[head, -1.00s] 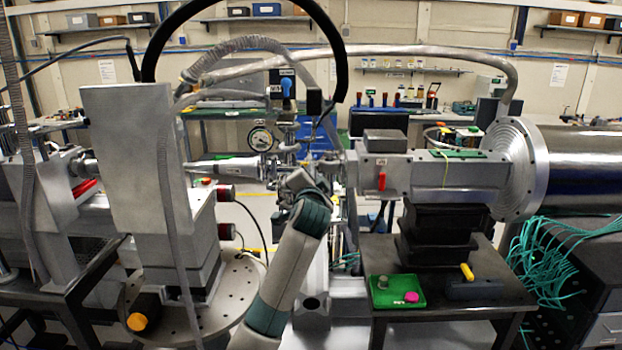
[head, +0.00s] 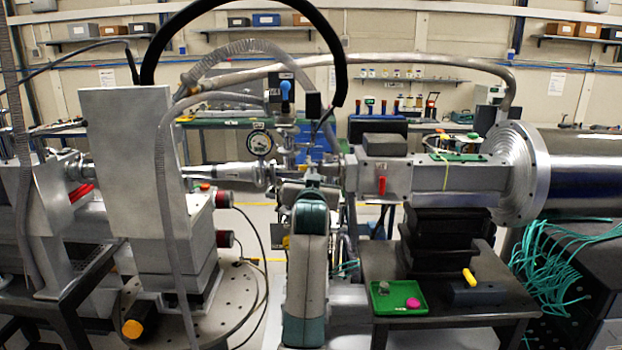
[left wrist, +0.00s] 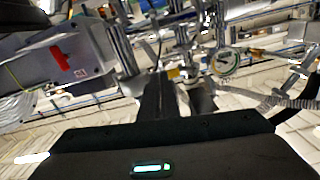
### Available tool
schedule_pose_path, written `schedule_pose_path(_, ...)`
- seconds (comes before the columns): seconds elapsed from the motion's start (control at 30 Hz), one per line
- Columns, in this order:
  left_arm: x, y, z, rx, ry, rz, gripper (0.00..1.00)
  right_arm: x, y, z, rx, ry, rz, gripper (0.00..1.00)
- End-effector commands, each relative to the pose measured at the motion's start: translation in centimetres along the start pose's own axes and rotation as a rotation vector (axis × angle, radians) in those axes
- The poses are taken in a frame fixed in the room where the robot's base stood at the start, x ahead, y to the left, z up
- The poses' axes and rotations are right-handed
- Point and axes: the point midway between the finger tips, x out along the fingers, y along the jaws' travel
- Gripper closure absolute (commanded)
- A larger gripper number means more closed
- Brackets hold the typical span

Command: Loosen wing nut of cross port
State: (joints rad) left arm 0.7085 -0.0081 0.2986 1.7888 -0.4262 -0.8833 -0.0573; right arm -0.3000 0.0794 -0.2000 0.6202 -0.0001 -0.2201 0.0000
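The cross port (head: 287,150) is the upright cluster of metal fittings in the middle of the beam pipe, beside the round gauge (head: 261,143). My left gripper (head: 312,180) is at the right and lower side of this cluster, close to it; I cannot tell if it touches. In the left wrist view the dark fingers (left wrist: 160,95) point toward blurred metal fittings, and the gauge (left wrist: 225,62) shows to their right. The gap between the fingers is not clear. I cannot make out the wing nut in either view. My right gripper is not in view.
A grey block with a red handle (head: 382,185) stands right of the cross port; the handle also shows in the left wrist view (left wrist: 60,58). A green tray (head: 398,297) sits on the dark table (head: 440,260). Hoses (head: 420,57) arch overhead. A grey housing (head: 120,160) stands left.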

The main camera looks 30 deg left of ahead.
Motion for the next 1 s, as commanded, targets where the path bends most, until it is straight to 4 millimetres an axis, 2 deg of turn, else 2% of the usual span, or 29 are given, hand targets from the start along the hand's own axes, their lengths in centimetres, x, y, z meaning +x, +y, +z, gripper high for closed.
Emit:
schedule_pose_path(0.57, 0.01, -0.03, -0.26, -0.043, 0.005, 0.0, 1.0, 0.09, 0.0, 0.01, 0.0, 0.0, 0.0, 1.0)
schedule_pose_path(0.6, 0.01, -0.03, -0.27, -0.043, 0.005, 0.0, 0.88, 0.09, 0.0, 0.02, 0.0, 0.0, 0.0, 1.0)
schedule_pose_path(0.63, 0.01, -0.03, -0.26, -0.042, 0.005, 0.0, 0.81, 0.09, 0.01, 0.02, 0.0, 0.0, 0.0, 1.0)
schedule_pose_path(0.67, 0.01, -0.02, -0.26, -0.042, 0.005, 0.0, 0.78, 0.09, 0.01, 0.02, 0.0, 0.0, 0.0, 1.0)
schedule_pose_path(1.0, 0.01, 0.04, -0.07, -0.041, 0.001, 0.001, 0.78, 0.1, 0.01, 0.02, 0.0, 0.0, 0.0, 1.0)
